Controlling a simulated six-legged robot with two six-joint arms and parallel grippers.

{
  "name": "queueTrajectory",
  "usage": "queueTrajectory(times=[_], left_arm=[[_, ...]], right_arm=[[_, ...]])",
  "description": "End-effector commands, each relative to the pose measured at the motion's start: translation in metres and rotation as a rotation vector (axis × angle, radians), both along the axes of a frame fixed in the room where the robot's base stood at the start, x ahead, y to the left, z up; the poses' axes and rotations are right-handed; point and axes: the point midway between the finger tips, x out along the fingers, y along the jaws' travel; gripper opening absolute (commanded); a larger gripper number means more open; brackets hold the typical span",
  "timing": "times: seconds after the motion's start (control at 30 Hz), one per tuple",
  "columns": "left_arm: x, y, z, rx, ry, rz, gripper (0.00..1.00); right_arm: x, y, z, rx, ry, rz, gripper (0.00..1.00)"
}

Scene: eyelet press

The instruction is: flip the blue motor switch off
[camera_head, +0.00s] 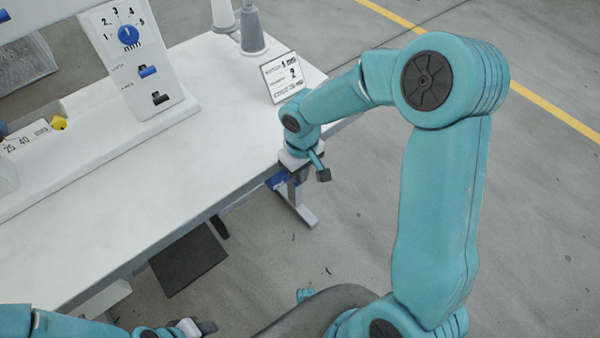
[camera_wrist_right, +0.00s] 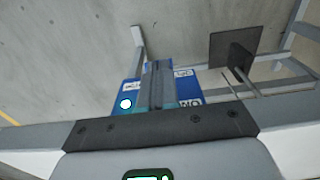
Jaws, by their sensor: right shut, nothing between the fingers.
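A blue switch box (camera_head: 276,181) shows just below the table's near right edge in the head view, partly covered by my right arm. In the right wrist view the blue box (camera_wrist_right: 190,88) lies behind my right gripper (camera_wrist_right: 158,66). It bears upside-down white lettering, with "ON" at its lower right, and a white round spot at its left. The fingers cover its middle, so the switch position and any contact cannot be told. The right gripper (camera_head: 297,180) is shut and empty. My left gripper (camera_head: 205,327) is at the bottom of the head view, away from the box; its jaws are unclear.
The white table (camera_head: 150,175) is mostly clear. A control panel (camera_head: 135,55) with a blue dial stands at its back left. A sign (camera_head: 284,78) and grey cones (camera_head: 252,32) stand at the back. A dark pedal plate (camera_head: 188,260) is below.

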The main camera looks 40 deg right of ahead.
Motion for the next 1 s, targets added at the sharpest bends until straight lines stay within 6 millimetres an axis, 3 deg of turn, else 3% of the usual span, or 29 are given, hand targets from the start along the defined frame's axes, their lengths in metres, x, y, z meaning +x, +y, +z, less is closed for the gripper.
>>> queueTrajectory(times=[0.27,0.5,0.7,1.0], left_arm=[[0.0,0.0,-0.037,0.0,0.0,0.0,0.43],[0.0,0.0,-0.098,0.0,0.0,0.0,0.43],[0.0,0.0,-0.138,0.0,0.0,0.0,0.43],[0.0,0.0,-0.159,0.0,0.0,0.0,0.43]], right_arm=[[-0.005,-0.001,-0.013,0.006,-0.103,0.0,0.0],[-0.012,-0.001,-0.03,0.02,-0.283,0.0,0.0],[-0.014,-0.001,-0.037,0.032,-0.428,0.0,0.0],[-0.014,-0.001,-0.04,0.038,-0.486,-0.001,0.0]])
